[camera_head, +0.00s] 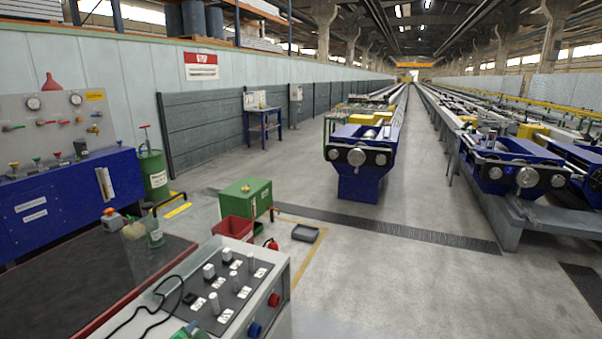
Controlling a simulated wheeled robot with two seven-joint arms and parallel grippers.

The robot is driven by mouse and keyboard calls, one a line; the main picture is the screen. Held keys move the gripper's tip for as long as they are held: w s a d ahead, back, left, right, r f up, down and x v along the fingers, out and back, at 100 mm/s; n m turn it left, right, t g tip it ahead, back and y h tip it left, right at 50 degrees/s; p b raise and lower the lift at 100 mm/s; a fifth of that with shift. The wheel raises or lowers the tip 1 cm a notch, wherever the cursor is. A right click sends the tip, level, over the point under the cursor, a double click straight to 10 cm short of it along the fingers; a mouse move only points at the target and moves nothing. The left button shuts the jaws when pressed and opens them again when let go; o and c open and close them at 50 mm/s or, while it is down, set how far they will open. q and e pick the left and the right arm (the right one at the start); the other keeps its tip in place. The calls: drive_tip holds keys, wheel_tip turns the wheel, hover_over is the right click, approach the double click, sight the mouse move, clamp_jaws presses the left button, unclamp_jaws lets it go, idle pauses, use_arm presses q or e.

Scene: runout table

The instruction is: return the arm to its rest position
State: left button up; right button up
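Neither of my arms and neither gripper shows in the head view. A grey control panel (262,273) with a dark top stands at the lower left. Several small pale blocks and cylinders stand on its dark top, each beside a white label. A red knob (274,299) and a blue knob (254,330) sit on its side face. A black cable (150,313) lies over its left part.
A dark table (85,290) with a red edge adjoins the panel, with bottles (155,232) at its far corner. A green cabinet (246,198) and red bin (233,228) stand beyond. Blue runout machines (362,158) stand farther off. The floor (400,275) at right is clear.

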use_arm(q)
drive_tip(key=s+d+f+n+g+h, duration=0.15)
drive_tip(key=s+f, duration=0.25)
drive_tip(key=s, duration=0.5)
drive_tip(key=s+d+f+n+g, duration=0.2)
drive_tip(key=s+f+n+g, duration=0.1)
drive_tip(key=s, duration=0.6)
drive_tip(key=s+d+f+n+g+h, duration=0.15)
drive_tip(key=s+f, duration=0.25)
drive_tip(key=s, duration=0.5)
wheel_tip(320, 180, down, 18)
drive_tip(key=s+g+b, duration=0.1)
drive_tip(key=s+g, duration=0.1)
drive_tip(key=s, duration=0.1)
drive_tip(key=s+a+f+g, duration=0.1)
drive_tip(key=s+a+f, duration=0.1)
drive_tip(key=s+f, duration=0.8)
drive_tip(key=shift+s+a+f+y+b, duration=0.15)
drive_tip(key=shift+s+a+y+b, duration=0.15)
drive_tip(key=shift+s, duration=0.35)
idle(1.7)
